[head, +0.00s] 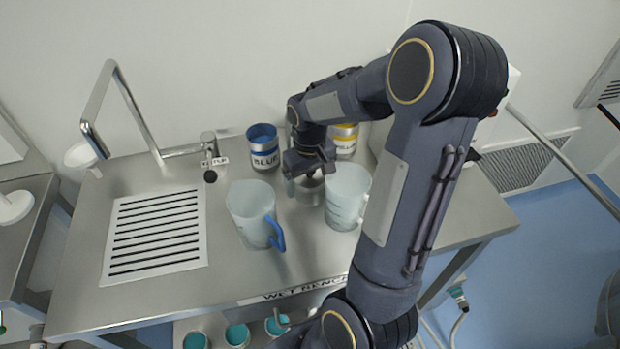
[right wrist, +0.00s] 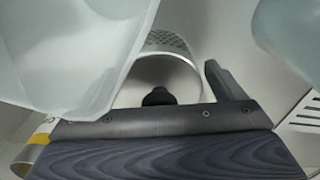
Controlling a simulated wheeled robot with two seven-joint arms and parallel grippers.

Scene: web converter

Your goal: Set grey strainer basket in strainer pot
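My right gripper (head: 308,168) points down over a round metal vessel (head: 309,190) on the wet bench, between two pitchers. In the right wrist view the vessel (right wrist: 183,77) shows a band of grey mesh (right wrist: 168,42) along its far side. I cannot tell there whether the mesh basket and the pot are two separate things. A dark knob (right wrist: 158,97) shows at its near side. One finger (right wrist: 225,80) stands apart, right of the vessel; the other finger is hidden. The gripper looks open, with nothing clearly held. My left gripper is out of view.
A blue-handled pitcher (head: 252,212) stands left of the gripper and a second pitcher (head: 346,203) close on its right. A blue-labelled can (head: 264,158) and a yellow-labelled can (head: 345,140) stand behind. The front bench strip is clear.

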